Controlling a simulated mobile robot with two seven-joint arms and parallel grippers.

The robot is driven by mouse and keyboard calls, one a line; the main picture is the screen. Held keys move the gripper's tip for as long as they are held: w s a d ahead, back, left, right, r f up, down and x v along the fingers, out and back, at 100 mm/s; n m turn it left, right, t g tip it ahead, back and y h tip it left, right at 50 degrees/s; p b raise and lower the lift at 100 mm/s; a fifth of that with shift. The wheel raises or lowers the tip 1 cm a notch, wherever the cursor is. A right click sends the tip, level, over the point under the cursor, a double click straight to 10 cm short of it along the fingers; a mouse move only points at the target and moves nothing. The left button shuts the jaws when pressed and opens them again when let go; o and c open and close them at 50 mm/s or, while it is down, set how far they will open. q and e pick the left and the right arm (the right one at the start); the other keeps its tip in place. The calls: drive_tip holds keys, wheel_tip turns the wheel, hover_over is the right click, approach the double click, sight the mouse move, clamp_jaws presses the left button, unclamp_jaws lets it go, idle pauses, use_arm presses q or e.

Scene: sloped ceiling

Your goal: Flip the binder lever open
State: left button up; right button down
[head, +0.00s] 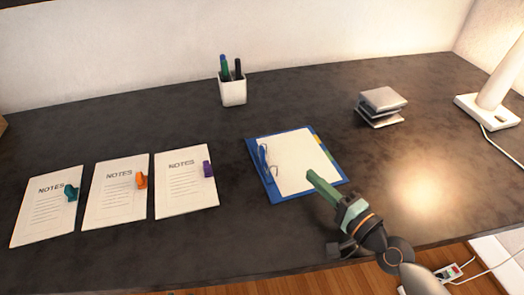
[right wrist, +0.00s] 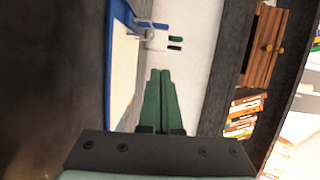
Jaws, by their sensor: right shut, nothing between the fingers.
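The blue binder (head: 277,193) lies open on the dark desk, with white paper and coloured tabs along its right edge. Its lever mechanism (head: 265,163), blue with metal wire parts, is on the left side. The lever's exact angle is too small to tell. My left gripper is not in view.
Several notes sheets (head: 115,190) with coloured clips lie left of the binder. A white pen cup (head: 233,91) stands behind it. A stack of grey blocks (head: 382,103) and a white lamp (head: 488,108) are at right. Bare desk surrounds the binder.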

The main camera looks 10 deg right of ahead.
drive_tip(key=shift+w+d+f+m+h, duration=0.1)
drive_tip(key=shift+w+d+m+h, duration=0.25)
drive_tip(key=shift+w, duration=0.2)
drive_tip(key=shift+s, duration=0.2)
drive_tip(key=shift+w, duration=0.3)
drive_tip(key=p+x, duration=0.2)
drive_tip(key=x, duration=0.7)
drive_tip(key=shift+w+a+r, duration=0.2)
drive_tip(key=shift+w+r, duration=0.05)
drive_tip(key=shift+r, duration=0.1)
drive_tip(key=a+p, duration=0.1)
drive_tip(key=a, duration=0.1)
drive_tip(key=shift+s+a, duration=0.15)
drive_tip(key=shift+a, duration=0.15)
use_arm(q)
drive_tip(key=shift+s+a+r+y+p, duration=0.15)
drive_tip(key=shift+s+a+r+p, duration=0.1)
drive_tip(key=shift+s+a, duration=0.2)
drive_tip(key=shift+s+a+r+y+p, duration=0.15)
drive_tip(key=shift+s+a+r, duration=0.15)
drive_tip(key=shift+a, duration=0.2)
use_arm(e)
drive_tip(key=shift+s+a+f, duration=0.1)
drive_tip(key=shift+a+f, duration=0.05)
drive_tip(key=shift+a, duration=0.55)
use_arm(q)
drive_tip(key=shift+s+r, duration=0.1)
